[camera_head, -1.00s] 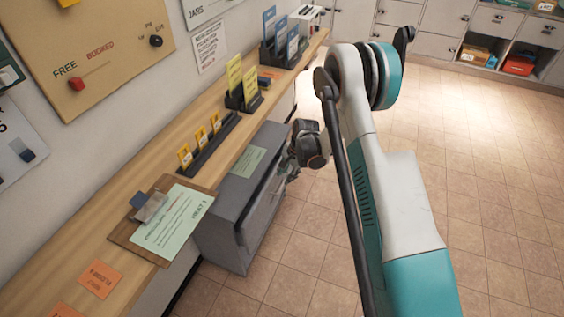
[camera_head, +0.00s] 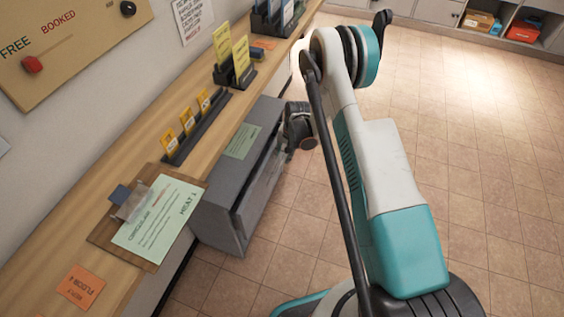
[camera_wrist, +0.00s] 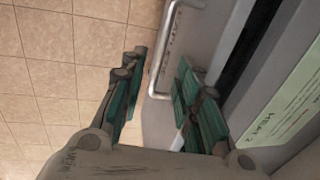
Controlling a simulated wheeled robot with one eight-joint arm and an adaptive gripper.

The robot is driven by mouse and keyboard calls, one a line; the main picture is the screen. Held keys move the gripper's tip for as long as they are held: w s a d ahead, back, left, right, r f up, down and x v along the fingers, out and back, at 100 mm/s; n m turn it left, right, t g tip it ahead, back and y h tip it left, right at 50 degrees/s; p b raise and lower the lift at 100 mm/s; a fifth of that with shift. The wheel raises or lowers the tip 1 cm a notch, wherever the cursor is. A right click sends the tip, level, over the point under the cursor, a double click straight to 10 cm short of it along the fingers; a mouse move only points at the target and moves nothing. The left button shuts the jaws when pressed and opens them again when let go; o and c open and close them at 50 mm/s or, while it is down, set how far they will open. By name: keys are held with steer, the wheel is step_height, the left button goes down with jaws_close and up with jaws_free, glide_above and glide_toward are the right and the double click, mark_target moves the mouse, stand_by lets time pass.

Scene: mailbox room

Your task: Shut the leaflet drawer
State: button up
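The leaflet drawer (camera_wrist: 215,45) is in a grey cabinet (camera_head: 215,205) beside the wooden counter. In the wrist view a dark gap (camera_wrist: 257,40) shows between the drawer front and the cabinet top, so the drawer stands partly open. Its pale bar handle (camera_wrist: 166,50) runs along the front. My gripper (camera_wrist: 160,98) is open and empty, with its green-padded fingers apart; the near end of the handle appears between them. I cannot tell if they touch it. In the head view my gripper (camera_head: 296,140) is at the cabinet's front, its fingertips hard to make out.
A green label (camera_head: 242,141) lies on the cabinet top. The counter (camera_head: 190,100) above holds a clipboard (camera_head: 155,220), yellow card holders (camera_head: 195,120) and leaflet racks (camera_head: 235,65). Tiled floor (camera_head: 480,160) to the right is clear. Shelves with boxes (camera_head: 480,22) stand at the back.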

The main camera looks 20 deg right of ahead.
mark_target(281, 162)
steer(key=shift+w+a+f+b, duration=0.1)
steer(key=shift+a+f+b, duration=0.15)
steer(key=shift+f, duration=0.8)
steer(key=shift+w+a+f+b, duration=0.1)
steer(key=shift+f+b, duration=0.2)
steer(key=shift+f, duration=0.75)
jaws_close()
